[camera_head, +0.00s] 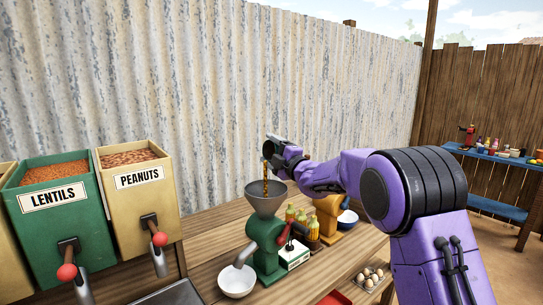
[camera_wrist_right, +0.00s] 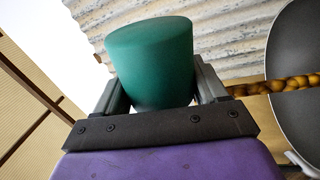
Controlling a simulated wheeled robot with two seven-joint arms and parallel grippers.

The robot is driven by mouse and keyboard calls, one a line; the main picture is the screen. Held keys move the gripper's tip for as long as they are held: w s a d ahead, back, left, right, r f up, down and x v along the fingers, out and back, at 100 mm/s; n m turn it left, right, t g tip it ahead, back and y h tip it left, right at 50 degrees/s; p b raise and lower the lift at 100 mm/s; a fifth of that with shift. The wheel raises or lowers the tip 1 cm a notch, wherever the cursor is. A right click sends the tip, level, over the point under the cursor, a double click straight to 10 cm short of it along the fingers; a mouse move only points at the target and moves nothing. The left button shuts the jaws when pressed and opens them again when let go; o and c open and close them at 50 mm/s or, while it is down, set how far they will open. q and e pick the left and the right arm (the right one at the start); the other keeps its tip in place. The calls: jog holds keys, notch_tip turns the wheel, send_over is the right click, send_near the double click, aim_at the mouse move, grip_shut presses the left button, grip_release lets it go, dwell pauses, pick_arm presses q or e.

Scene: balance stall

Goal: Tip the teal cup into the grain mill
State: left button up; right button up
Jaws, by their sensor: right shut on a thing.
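The teal cup (camera_wrist_right: 152,62) is between the fingers of my right gripper (camera_head: 276,147), which is shut on it. In the head view the gripper holds it tilted, high above the grain mill (camera_head: 267,244), and little of the cup can be made out. A stream of yellow-brown grain (camera_head: 266,174) falls into the mill's grey hopper (camera_head: 267,204). In the right wrist view the stream crosses at right to the dark hopper (camera_wrist_right: 299,122). A white bowl (camera_head: 236,283) stands below the mill's spout. My left gripper is not in view.
A green lentils bin (camera_head: 62,236) and a peanuts bin (camera_head: 145,205) stand left on the wooden table. Bottles (camera_head: 302,220), a small scale (camera_head: 293,253), an orange mill (camera_head: 327,215) and a blue bowl (camera_head: 347,219) are right of the mill. An egg tray (camera_head: 370,276) sits in front.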

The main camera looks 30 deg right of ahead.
jog(key=shift+a+f+n+y+b, duration=0.2)
jog(key=shift+f+n+b, duration=0.1)
jog(key=shift+n+b, duration=0.55)
jog(key=shift+a+f+n+y+b, duration=0.1)
jog(key=shift+f+n+y+b, duration=0.15)
jog(key=shift+n+b, duration=0.6)
jog(key=shift+s+a+r+n+y+b, duration=0.1)
jog(key=shift+a+n+y+b, duration=0.2)
jog(key=shift+n+b, duration=0.65)
jog(key=shift+w+a+r+n+y+b, duration=0.1)
jog(key=shift+a+n+b, duration=0.35)
jog(key=shift+n+b, duration=0.55)
jog(key=shift+s+a+r+n+y+b, duration=0.15)
jog(key=shift+a+n+b, duration=0.35)
jog(key=shift+b, duration=0.75)
jog(key=shift+d, duration=0.15)
